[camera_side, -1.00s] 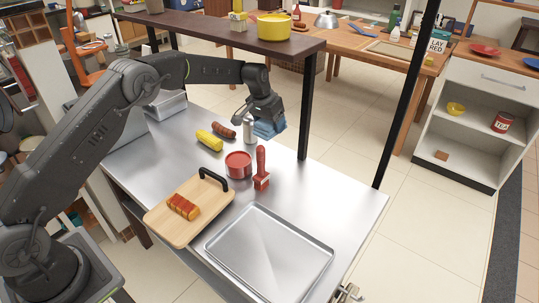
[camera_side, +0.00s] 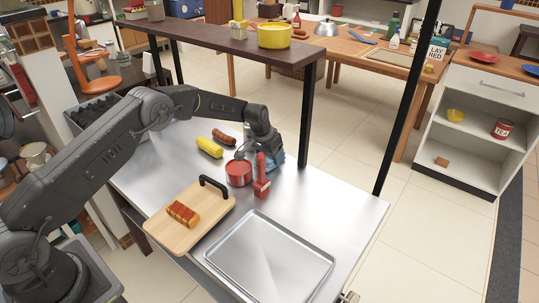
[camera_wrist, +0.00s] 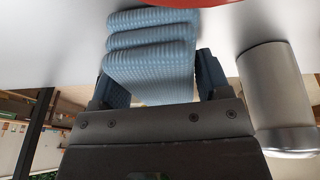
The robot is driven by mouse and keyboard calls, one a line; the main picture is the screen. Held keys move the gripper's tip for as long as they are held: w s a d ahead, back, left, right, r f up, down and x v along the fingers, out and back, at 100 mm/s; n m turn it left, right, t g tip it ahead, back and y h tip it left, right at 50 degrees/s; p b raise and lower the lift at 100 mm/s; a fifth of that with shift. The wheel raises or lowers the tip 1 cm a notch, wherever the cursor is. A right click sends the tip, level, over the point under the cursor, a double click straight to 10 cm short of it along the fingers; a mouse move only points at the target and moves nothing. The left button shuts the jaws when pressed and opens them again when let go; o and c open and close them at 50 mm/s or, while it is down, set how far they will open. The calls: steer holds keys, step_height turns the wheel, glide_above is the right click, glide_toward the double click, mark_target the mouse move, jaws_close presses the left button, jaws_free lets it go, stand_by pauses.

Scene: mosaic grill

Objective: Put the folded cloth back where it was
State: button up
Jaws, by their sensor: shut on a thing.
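A steel cylinder (camera_wrist: 268,95) is right beside my gripper. Corn (camera_side: 209,147), a sausage (camera_side: 224,136), a cutting board (camera_side: 178,236) and an empty tray (camera_side: 270,256) share the table.

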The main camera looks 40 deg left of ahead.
steer(key=shift+f, duration=0.1)
steer(key=o, duration=0.9)
steer(key=v, duration=1.2)
steer(key=shift+s, duration=0.1)
